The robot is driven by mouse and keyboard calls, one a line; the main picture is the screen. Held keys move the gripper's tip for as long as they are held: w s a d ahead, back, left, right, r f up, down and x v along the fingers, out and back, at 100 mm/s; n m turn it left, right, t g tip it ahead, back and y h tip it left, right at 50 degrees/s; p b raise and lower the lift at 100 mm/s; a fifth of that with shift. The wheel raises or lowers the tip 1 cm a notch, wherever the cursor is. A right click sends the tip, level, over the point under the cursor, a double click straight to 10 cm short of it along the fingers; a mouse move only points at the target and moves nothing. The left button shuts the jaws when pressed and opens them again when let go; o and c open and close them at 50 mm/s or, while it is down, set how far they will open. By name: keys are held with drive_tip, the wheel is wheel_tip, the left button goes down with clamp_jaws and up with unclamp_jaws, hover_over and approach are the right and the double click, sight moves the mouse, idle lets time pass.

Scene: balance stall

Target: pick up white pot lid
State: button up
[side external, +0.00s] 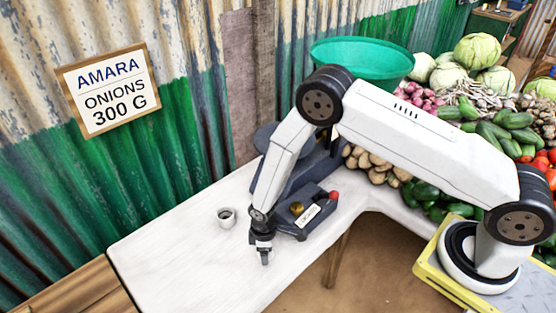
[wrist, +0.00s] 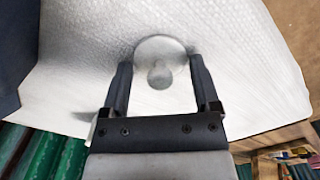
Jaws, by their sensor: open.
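The white pot lid (wrist: 147,45) lies on the white table top in the wrist view, a pale round disc with a rounded knob (wrist: 159,75). My gripper (wrist: 161,63) is open, with one dark finger on each side of the lid and the knob between them. Whether the fingers touch the lid I cannot tell. In the side view my gripper (side external: 265,257) points down, low over the table; I cannot make out the lid there. A small whitish pot (side external: 227,217) with a dark inside stands to its left.
A dark balance (side external: 290,217) with a brass weight (side external: 297,208) and a red knob (side external: 334,195) stands just right of my gripper. A green basin (side external: 362,60) and vegetables are behind. The white table (side external: 170,255) is clear at front left.

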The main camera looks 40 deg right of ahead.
drive_tip(key=shift+c, duration=0.2)
clamp_jaws()
drive_tip(key=shift+s, duration=0.1)
drive_tip(key=shift+r, duration=0.1)
drive_tip(key=shift+r, duration=0.9)
drive_tip(key=s+d+r, duration=0.3)
drive_tip(key=s+r, duration=0.8)
drive_tip(key=s, duration=0.2)
drive_tip(key=shift+s+d, duration=0.15)
drive_tip(key=shift+s, duration=0.05)
